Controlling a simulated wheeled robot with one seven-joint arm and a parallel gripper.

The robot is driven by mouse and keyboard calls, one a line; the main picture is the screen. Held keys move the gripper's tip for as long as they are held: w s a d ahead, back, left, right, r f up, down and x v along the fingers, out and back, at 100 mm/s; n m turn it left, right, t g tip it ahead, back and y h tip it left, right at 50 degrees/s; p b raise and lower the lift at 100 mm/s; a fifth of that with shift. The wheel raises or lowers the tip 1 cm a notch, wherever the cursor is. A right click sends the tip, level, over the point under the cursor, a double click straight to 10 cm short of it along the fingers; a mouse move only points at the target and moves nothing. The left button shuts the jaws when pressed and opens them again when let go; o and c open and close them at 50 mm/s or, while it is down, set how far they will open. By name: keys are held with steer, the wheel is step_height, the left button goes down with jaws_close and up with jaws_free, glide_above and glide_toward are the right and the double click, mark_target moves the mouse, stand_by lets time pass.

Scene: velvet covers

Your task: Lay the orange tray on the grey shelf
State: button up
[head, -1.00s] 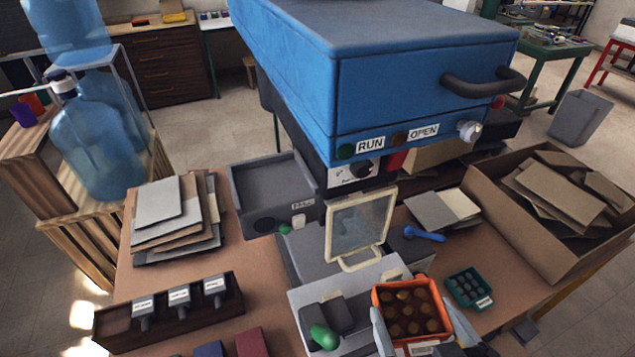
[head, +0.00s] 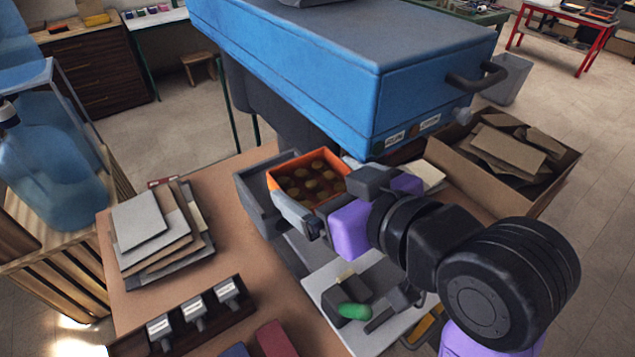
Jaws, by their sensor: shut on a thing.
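The orange tray (head: 281,171), with several round brown pieces in it, is held between the fingers of my gripper (head: 322,192). It is over or just inside the right part of the grey shelf (head: 247,189), beside the blue machine. The shelf's left wall and back edge show; the tray and my gripper hide most of its floor. I cannot tell whether the tray's underside touches the shelf. The tray looks about level.
The blue machine (head: 290,50) overhangs the back of the bench. A pile of sheets (head: 150,230) lies left of the shelf. A dark rack with grey-handled tools (head: 190,320) is at the front left. A cardboard box (head: 500,165) stands right. A green-knobbed fixture (head: 354,311) sits in front.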

steer(key=shift+x, duration=5.25)
steer(key=shift+w+a+f, duration=0.35)
steer(key=shift+w+f, duration=0.1)
steer(key=shift+w+f+b, duration=0.1)
steer(key=shift+f+b, duration=0.65)
steer(key=shift+f, duration=0.4)
steer(key=o, duration=1.1)
steer(key=shift+o, duration=0.2)
steer(key=shift+f, duration=0.15)
